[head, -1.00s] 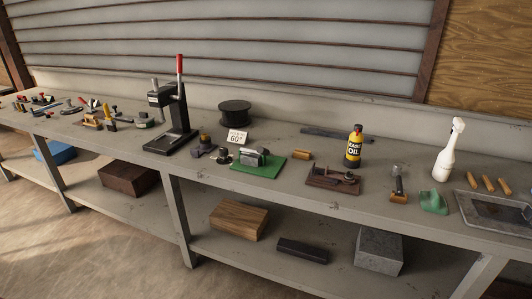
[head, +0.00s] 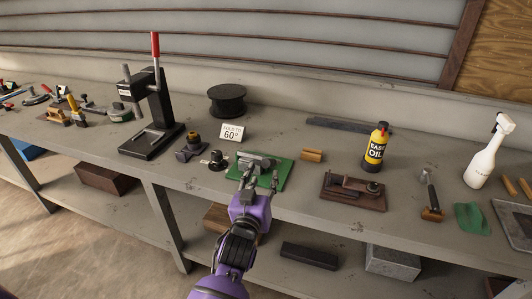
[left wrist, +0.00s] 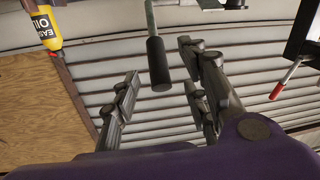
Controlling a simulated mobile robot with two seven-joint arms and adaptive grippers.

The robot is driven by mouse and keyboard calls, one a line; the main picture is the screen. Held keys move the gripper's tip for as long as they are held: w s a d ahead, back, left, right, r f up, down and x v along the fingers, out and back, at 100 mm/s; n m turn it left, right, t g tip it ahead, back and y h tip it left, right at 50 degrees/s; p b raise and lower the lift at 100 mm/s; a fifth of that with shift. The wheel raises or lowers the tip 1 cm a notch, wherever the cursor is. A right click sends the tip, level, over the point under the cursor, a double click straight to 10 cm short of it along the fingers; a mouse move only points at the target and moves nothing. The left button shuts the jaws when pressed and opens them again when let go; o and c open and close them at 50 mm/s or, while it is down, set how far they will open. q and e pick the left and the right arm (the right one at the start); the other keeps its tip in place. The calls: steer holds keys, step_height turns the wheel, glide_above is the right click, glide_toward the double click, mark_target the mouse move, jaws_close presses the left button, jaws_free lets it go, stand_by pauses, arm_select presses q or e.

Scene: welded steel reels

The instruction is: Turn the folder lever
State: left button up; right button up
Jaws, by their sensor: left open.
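The folder (head: 259,161), a small grey metal device, stands on a green mat (head: 284,168) on the bench. A card (head: 231,132) reading "FOLD TO 60°" stands behind it. My left gripper (head: 259,182) is open at the folder's front side and partly covers it. In the left wrist view, a lever with a black cylindrical grip (left wrist: 158,64) on a metal rod comes down between the spread fingers of my left gripper (left wrist: 163,88). No finger visibly touches the grip. My right gripper is not in view.
A press with a red-tipped lever (head: 156,90) stands left of the folder, with a black spool (head: 228,101) behind. Right are a wooden cylinder (head: 312,155), a yellow oil bottle (head: 375,148) and a brown board (head: 351,201). The bench's front edge runs below.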

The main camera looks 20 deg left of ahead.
mark_target(269, 162)
arm_select(q)
steer(key=w, duration=0.7)
steer(key=shift+a+r+p, duration=0.1)
steer(key=shift+r+p, duration=0.1)
steer(key=shift+p, duration=0.15)
jaws_close()
